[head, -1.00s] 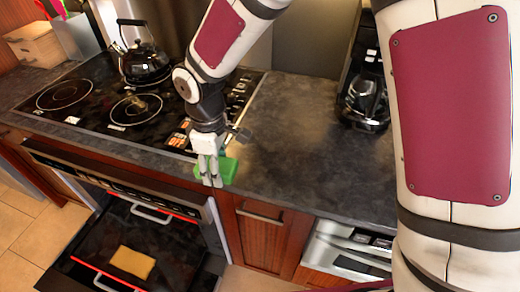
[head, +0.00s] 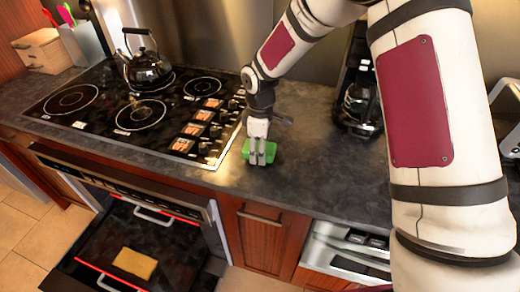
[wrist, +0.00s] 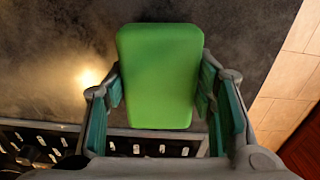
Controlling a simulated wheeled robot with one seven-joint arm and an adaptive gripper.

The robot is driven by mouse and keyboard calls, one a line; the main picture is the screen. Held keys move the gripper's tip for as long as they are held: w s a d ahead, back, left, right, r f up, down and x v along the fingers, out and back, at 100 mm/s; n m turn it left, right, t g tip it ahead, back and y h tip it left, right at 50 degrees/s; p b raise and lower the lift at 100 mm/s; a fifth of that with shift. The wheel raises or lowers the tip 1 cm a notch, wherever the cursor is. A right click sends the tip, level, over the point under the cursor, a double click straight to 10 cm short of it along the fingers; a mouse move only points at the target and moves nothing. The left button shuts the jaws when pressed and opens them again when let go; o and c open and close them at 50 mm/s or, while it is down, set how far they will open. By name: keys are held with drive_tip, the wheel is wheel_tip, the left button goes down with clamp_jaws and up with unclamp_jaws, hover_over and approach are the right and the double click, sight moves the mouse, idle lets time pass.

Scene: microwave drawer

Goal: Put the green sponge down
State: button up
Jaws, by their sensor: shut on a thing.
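The green sponge (head: 249,150) is held between the fingers of my gripper (head: 262,155), over the dark countertop (head: 300,150) just right of the stove. In the wrist view the green sponge (wrist: 160,75) sits between the two finger pads of my gripper (wrist: 160,98), which is shut on it. I cannot tell for certain whether the sponge's underside touches the counter.
The black cooktop (head: 150,110) with a kettle (head: 146,65) is to the left. A coffee maker (head: 360,95) stands at the back right. Below, an open drawer (head: 130,245) holds a yellow-tan sponge-like piece (head: 134,263). The counter around the gripper is clear.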

drive_tip(key=shift+f, duration=0.35)
drive_tip(key=shift+a, duration=0.1)
drive_tip(key=shift+f, duration=0.4)
drive_tip(key=shift+f, duration=0.2)
drive_tip(key=o, duration=1.1)
drive_tip(key=shift+f, duration=0.1)
drive_tip(key=shift+r, duration=0.55)
wheel_tip(320, 180, up, 14)
drive_tip(key=b, duration=0.1)
drive_tip(key=shift+d+b, duration=0.3)
drive_tip(key=shift+b, duration=0.1)
